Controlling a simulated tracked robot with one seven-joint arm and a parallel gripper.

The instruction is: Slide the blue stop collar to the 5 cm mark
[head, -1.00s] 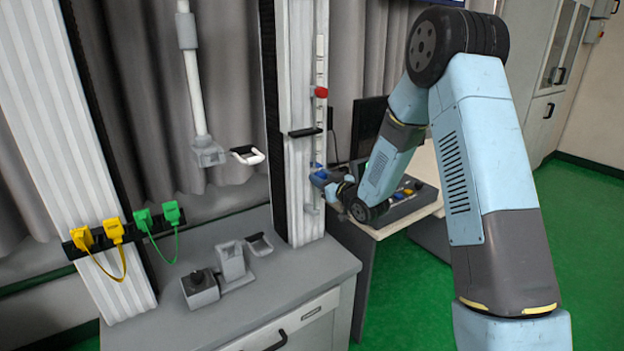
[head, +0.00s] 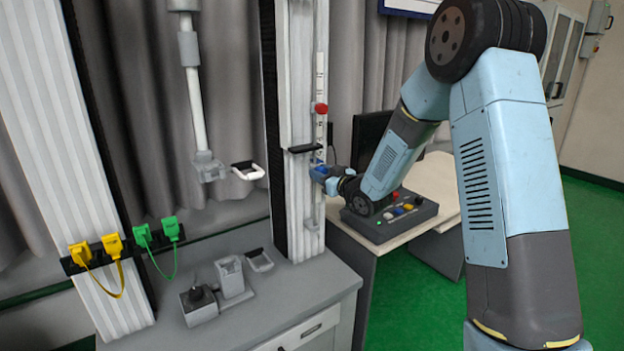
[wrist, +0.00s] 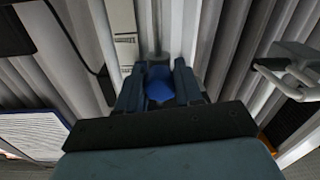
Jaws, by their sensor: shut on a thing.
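The blue stop collar (wrist: 160,84) sits on a thin grey rod (wrist: 157,30) in the wrist view, between the two dark fingers of my gripper (wrist: 159,88), which are shut on it. In the head view the collar (head: 318,168) is a small blue patch at the right side of the tower column (head: 301,110), and my gripper (head: 326,174) reaches it from the right. A white scale strip (head: 320,75) with dark marks runs up beside the rod. Its numbers are too small to read, so I cannot tell the collar's mark.
A red knob (head: 321,108) sits on the scale above the collar. A black bracket (head: 305,148) juts from the column just left of my gripper. A control box (head: 390,215) stands on the table below my arm. Yellow plugs (head: 97,250) and green plugs (head: 156,232) hang at left.

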